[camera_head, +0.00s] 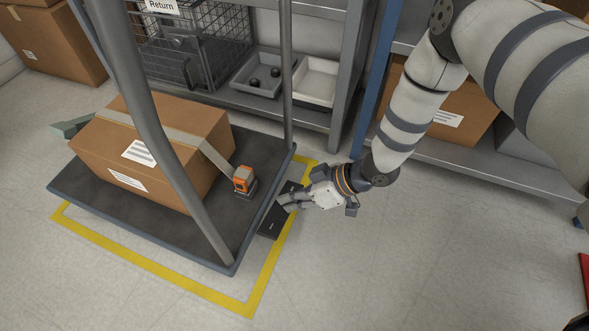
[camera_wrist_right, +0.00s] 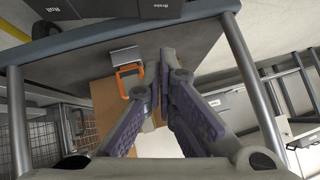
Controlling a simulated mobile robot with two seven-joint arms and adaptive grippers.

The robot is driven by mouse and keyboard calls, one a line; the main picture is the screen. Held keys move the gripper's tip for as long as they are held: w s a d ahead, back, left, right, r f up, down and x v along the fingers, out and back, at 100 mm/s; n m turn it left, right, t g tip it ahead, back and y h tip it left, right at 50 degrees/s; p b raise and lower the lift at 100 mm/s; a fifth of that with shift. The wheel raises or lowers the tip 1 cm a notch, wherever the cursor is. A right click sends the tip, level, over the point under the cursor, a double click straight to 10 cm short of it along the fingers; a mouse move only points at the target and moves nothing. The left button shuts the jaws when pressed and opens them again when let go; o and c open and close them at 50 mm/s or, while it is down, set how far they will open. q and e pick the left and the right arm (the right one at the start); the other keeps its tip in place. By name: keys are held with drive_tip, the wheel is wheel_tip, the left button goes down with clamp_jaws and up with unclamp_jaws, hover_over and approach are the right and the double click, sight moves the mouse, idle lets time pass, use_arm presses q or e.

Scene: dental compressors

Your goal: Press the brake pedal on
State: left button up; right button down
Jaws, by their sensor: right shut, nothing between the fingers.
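The brake pedal is a dark flat plate (camera_head: 270,222) at the right edge of the cart, low near the floor. In the right wrist view a dark panel (camera_wrist_right: 105,12) along the top edge carries the words "Roll" and "Brake". My right gripper (camera_head: 284,203) is shut and empty, its fingers over the upper part of the plate in the head view. I cannot tell whether they touch it. The fingers also show in the right wrist view (camera_wrist_right: 168,75), pointing towards the cart.
The cart deck (camera_head: 120,218) carries a strapped cardboard box (camera_head: 185,135) and an orange buckle (camera_head: 243,180). Grey cart posts (camera_head: 180,180) rise beside it. Yellow floor tape (camera_head: 165,272) surrounds the cart. A shelf with trays (camera_head: 315,82) stands behind.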

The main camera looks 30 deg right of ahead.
drive_tip(key=b, duration=0.2)
hover_over(275, 225)
drive_tip(key=f, duration=0.3)
drive_tip(key=d+f, duration=0.1)
drive_tip(key=shift+w+f, duration=0.35)
drive_tip(key=shift+w, duration=0.05)
drive_tip(key=shift+s+a+f+b, duration=0.15)
drive_tip(key=shift+f+b, duration=0.15)
drive_tip(key=shift+f, duration=0.25)
drive_tip(key=shift+s+a+f+b, duration=0.1)
drive_tip(key=shift+f+b, duration=0.15)
drive_tip(key=shift+f, duration=0.25)
drive_tip(key=shift+a+f, duration=0.1)
drive_tip(key=shift+f, duration=0.25)
use_arm(q)
drive_tip(key=f, duration=0.2)
drive_tip(key=shift+s+f+g, duration=0.3)
drive_tip(key=shift+s+f, duration=0.05)
drive_tip(key=shift+f, duration=0.05)
drive_tip(key=shift+r, duration=0.1)
use_arm(e)
drive_tip(key=shift+s, duration=0.1)
